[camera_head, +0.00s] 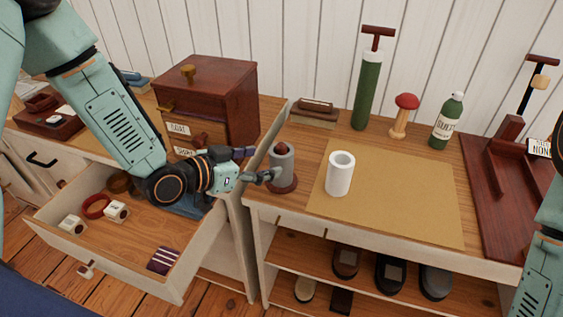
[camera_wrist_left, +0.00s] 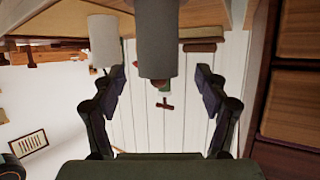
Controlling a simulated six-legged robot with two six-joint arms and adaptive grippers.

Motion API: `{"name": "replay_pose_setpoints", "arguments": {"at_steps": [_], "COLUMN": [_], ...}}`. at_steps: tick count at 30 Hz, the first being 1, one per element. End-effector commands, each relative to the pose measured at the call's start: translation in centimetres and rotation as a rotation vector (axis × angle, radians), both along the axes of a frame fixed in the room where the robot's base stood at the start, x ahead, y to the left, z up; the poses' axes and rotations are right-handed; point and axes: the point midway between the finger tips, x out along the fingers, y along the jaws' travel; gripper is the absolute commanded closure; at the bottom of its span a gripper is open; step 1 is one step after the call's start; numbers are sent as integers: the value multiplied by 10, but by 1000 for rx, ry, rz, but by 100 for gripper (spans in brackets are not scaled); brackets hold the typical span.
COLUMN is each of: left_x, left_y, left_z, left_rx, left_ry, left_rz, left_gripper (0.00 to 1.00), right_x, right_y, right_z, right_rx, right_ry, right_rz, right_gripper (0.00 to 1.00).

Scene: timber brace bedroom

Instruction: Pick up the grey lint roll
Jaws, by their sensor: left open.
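The grey lint roll (camera_head: 283,170) stands upright on a dark red-brown base with a round knob on top, at the left end of the wooden bench. My left gripper (camera_head: 266,168) reaches in from the left, level with the roll and close beside it. In the left wrist view, which looks upside down, the grey roll (camera_wrist_left: 157,38) shows between the two spread, open fingers (camera_wrist_left: 157,88). I cannot tell whether either finger touches it. Only part of my right arm shows at the right edge; its gripper is out of view.
A white roll (camera_head: 340,174) stands on a tan mat (camera_head: 405,205) right of the grey roll. A green pump (camera_head: 369,90), a red mushroom-shaped tool (camera_head: 401,115) and a green bottle (camera_head: 447,122) stand behind. An open drawer (camera_head: 125,262) lies below my left arm.

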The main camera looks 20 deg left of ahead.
Motion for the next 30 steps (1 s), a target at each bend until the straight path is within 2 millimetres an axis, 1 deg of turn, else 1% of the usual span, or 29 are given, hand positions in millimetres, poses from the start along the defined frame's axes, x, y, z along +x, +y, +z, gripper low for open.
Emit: {"name": "replay_pose_setpoints", "arguments": {"at_steps": [1, 8, 11, 16, 21, 30], "left_x": [3, 14, 21, 37, 51, 52], "left_y": [-3, -11, -16, -28, -35, -36], "left_z": [-4, -9, -14, -26, -31, -32], "left_rx": [4, 0, 3, 2, 0, -2], "left_ry": [1, 3, 3, 2, 3, 4], "left_rz": [-3, -1, -4, -4, -1, 1], "left_gripper": [26, 26, 26, 26, 26, 27], "right_x": [0, 0, 0, 0, 0, 0], "right_y": [0, 0, 0, 0, 0, 0], "right_z": [-3, -6, -8, -14, -17, -16], "right_rx": [0, 0, 0, 0, 0, 0], "right_ry": [0, 0, 0, 0, 0, 0], "right_rz": [0, 0, 0, 0, 0, 0], "right_gripper": [60, 60, 60, 60, 60, 60]}}
